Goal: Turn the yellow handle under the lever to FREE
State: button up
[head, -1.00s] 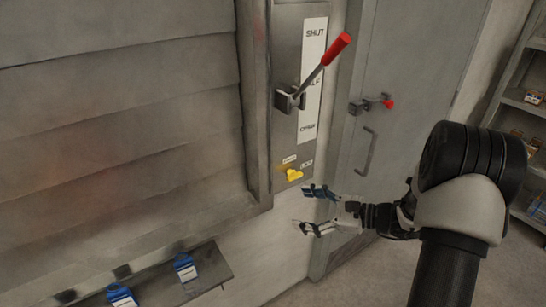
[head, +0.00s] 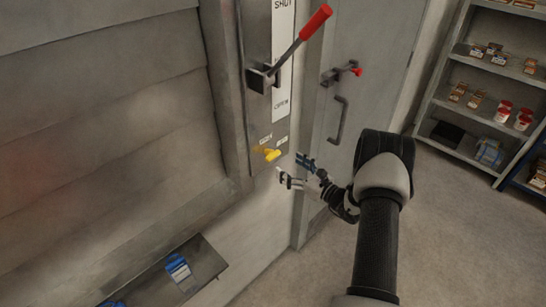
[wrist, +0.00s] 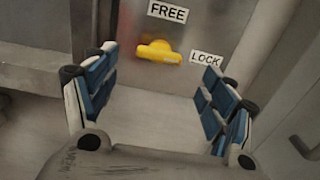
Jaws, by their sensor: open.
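The yellow handle (head: 268,153) is mounted low on the grey lever panel, below the lever (head: 286,54) with its red grip. In the wrist view the yellow handle (wrist: 157,52) lies nearly level, its narrow end pointing right towards the LOCK label (wrist: 207,58). The FREE label (wrist: 167,12) is above it. My gripper (head: 293,169) is open and empty, just right of and slightly below the handle in the head view. In the wrist view the handle appears ahead, between the fingers (wrist: 160,85), apparently not touched.
A grey door (head: 365,75) with a pull handle (head: 339,120) and a red-tipped latch stands right of the panel. A small shelf (head: 208,263) with blue-and-white items juts out at lower left. Stocked shelving (head: 455,140) stands right. The floor between is clear.

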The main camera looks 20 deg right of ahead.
aim_at(275, 156)
jog(key=b+x, duration=0.1)
jog(key=x, duration=0.8)
jog(key=shift+s, duration=0.1)
jog(key=shift+c, duration=0.4)
jog(key=c, duration=1)
